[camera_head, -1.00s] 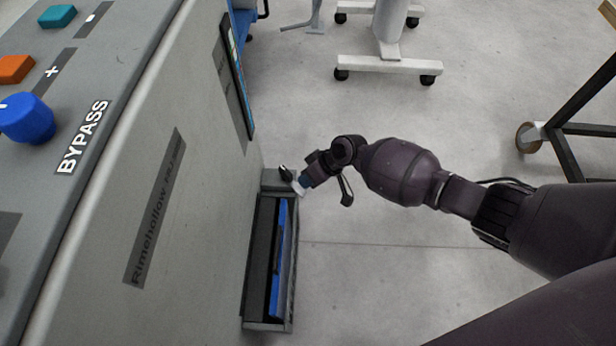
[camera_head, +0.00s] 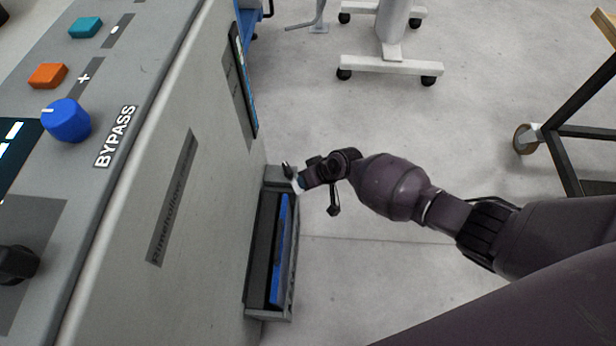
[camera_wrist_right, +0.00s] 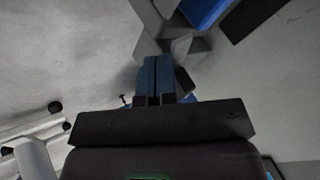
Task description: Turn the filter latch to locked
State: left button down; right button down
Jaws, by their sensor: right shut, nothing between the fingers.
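The filter slot (camera_head: 290,262) is a grey open-topped housing low on the machine's side, with a blue-edged filter (camera_head: 279,250) standing in it. At the housing's far end is a small dark upright part (camera_head: 287,170), which looks like the latch; its exact position is too small to tell. My right gripper (camera_head: 298,183) is at that end, close beside this part and a pale piece. In the right wrist view, the blue fingers (camera_wrist_right: 157,62) are shut together and empty. A light grey piece (camera_wrist_right: 188,45) lies just past their tips; contact is unclear. My left gripper is not in view.
The grey machine (camera_head: 190,190) stands along the left, with a blue knob (camera_head: 67,121), an orange button (camera_head: 48,76) and a teal button (camera_head: 85,28) on top. A white wheeled stand (camera_head: 390,65) and a dark wheeled frame (camera_head: 570,120) stand beyond. Floor between is clear.

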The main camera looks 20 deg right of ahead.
aim_at(294, 188)
jog(key=m+p, duration=0.1)
jog(key=a+r+m+t+h+p, duration=0.1)
jog(key=shift+s+a+r+m, duration=0.15)
jog(key=shift+a+m, duration=0.1)
jog(key=shift+m, duration=0.15)
jog(key=shift+s+a+f+m+t+h+p, duration=0.25)
jog(key=shift+a+f+m+t+h+p, duration=0.2)
jog(key=shift+m+p, duration=0.35)
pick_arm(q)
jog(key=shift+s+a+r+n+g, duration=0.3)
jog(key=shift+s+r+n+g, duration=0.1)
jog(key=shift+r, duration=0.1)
pick_arm(e)
jog(key=shift+s+a+f, duration=0.1)
jog(key=shift+s+a, duration=0.05)
jog(key=shift+a, duration=0.05)
